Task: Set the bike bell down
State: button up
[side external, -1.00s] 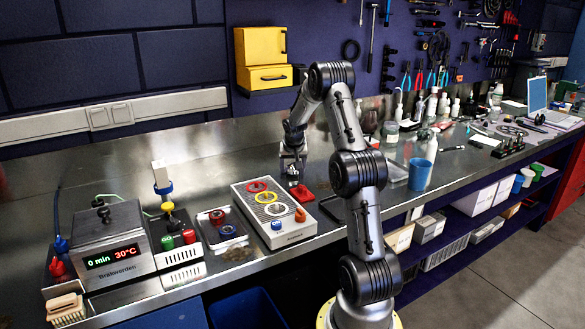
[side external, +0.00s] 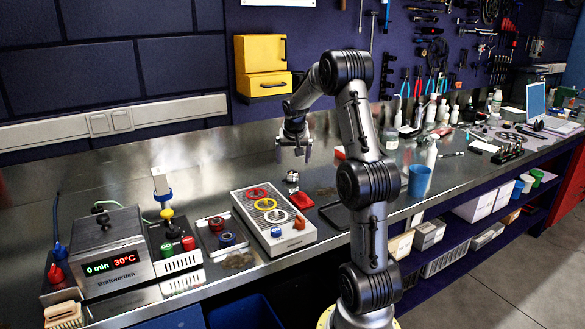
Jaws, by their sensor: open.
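A small silver object that looks like the bike bell (side external: 292,177) rests on the metal bench (side external: 230,160), just behind the grey panel box. It is too small to make out its details. My gripper (side external: 294,159) is above it, apart from it, with its two fingers spread and pointing down. Nothing shows between the fingers.
A grey box with coloured rings (side external: 272,238) stands in front of the bell, and a red piece (side external: 302,201) lies close by. A digital heating unit (side external: 113,262) is at left, a blue cup (side external: 419,181) at right. The bench left of the bell is clear.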

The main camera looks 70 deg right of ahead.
jog(key=w+a+r+n+t+y, duration=0.1)
jog(key=a+r+n, duration=0.25)
jog(key=a, duration=0.95)
jog(key=w+a+r+n+t+y, duration=0.1)
jog(key=w+a+r+n, duration=0.3)
jog(key=a, duration=0.8)
jog(key=s+a+f+n+y, duration=0.1)
jog(key=s+a+n, duration=0.2)
jog(key=s+a, duration=0.4)
jog(key=s+a+f+n+t+y, duration=0.1)
jog(key=s+a+n+y, duration=0.1)
jog(key=s+a, duration=0.6)
jog(key=a+n, duration=0.1)
jog(key=a, duration=0.4)
jog(key=shift+n+t+y, duration=0.3)
jog(key=shift+n, duration=0.05)
